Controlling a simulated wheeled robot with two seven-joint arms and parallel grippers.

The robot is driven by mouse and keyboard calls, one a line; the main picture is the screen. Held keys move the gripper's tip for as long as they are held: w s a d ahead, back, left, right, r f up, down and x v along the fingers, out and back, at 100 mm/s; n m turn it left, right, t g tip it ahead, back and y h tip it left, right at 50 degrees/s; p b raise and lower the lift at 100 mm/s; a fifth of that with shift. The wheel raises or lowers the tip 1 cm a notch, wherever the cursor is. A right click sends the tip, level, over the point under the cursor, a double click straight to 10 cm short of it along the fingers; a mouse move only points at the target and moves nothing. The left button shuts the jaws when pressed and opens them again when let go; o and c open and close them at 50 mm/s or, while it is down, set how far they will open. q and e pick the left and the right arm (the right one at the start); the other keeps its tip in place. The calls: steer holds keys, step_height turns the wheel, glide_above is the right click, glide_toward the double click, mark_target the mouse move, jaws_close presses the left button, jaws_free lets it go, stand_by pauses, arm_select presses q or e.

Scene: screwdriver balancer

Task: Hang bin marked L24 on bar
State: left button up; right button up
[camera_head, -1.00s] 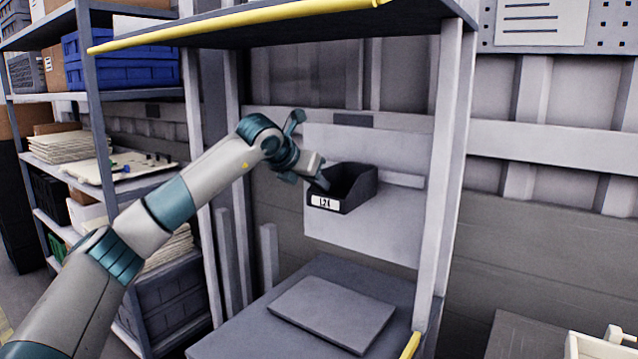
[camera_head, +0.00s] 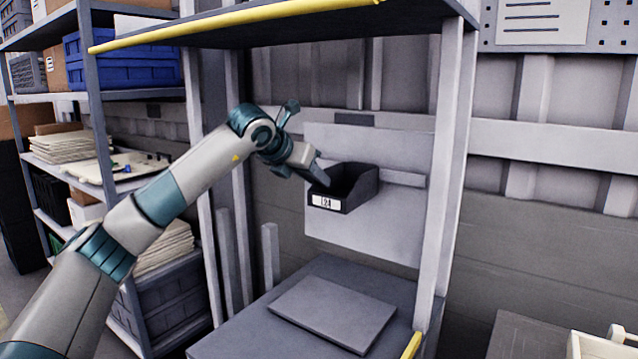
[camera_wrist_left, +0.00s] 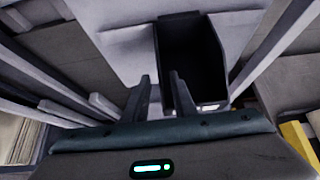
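The dark bin marked L24 (camera_head: 345,190) sits upright against the pale panel, at the height of the bar (camera_head: 403,179). The bar shows to its right; the contact behind the bin is hidden. In the left wrist view, the bin (camera_wrist_left: 195,60) is empty. My left gripper (camera_head: 322,177) is at the bin's front left rim. In the left wrist view, the left gripper's fingers (camera_wrist_left: 160,95) stand apart with a gap between them, near the bin's left wall. The right gripper is not in view.
The pale panel (camera_head: 360,235) hangs between grey posts (camera_head: 447,180). Below is a grey bench with a flat plate (camera_head: 333,313). A yellow-edged shelf (camera_head: 240,28) is overhead. A loaded rack (camera_head: 95,130) stands at left. The space before the panel's lower part is clear.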

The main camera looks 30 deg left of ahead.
arm_select(q)
steer(key=b+v, duration=0.2)
steer(key=v, duration=1.2)
steer(key=shift+s, duration=0.4)
steer(key=shift+r, duration=0.15)
